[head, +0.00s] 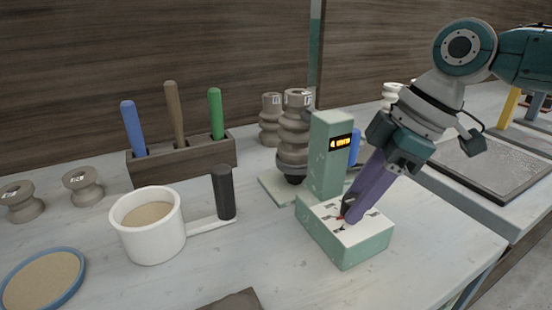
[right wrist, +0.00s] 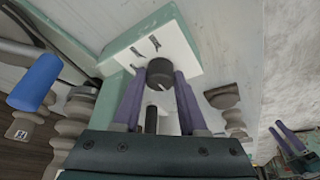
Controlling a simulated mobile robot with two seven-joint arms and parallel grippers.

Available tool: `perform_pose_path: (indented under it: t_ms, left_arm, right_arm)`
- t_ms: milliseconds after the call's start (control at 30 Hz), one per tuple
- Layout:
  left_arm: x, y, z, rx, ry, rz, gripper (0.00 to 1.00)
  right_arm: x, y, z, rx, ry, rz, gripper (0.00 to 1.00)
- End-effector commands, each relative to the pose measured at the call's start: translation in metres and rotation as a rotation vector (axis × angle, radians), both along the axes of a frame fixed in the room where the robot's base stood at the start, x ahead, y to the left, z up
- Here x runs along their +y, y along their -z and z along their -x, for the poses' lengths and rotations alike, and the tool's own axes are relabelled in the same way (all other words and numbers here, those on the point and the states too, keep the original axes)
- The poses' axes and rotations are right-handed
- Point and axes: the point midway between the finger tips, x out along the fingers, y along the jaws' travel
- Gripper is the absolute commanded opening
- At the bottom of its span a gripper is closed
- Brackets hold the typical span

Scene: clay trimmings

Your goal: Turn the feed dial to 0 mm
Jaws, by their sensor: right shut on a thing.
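The feed dial (right wrist: 160,71) is a dark round knob with a pale line on its face, on the white panel (right wrist: 150,43) of a green machine (head: 328,155). My right gripper (head: 349,208) reaches down from the upper right, its purple fingers shut on either side of the dial. In the head view the fingers cover much of the dial, and a small red mark shows beside it. Dark marks are printed on the panel, too small to read. A lit display (head: 341,142) on the column shows yellow characters, perhaps a 4 first.
A white pot (head: 150,246) of tan material and a dark upright cylinder (head: 223,192) stand left of the machine. Behind are a wooden rack (head: 200,158) with coloured handles and stacked clay spools (head: 294,135). A dark tray (head: 490,168) lies right. The table's front right is clear.

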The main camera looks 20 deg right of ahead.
Motion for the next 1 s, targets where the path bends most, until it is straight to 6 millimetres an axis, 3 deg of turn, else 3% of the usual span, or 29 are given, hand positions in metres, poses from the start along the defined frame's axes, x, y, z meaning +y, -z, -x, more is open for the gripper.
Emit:
perform_pose_path:
  t_ms: [500, 1000]
  left_arm:
    - [0.003, 0.021, 0.0, 0.0, 0.006, -0.009, 0.64]
    - [0.002, 0.025, 0.0, 0.0, 0.004, -0.007, 0.64]
  right_arm:
    - [0.001, 0.001, -0.003, -0.003, -0.382, -0.004, 0.0]
    - [0.0, -0.001, -0.002, -0.002, -0.48, -0.002, 0.0]
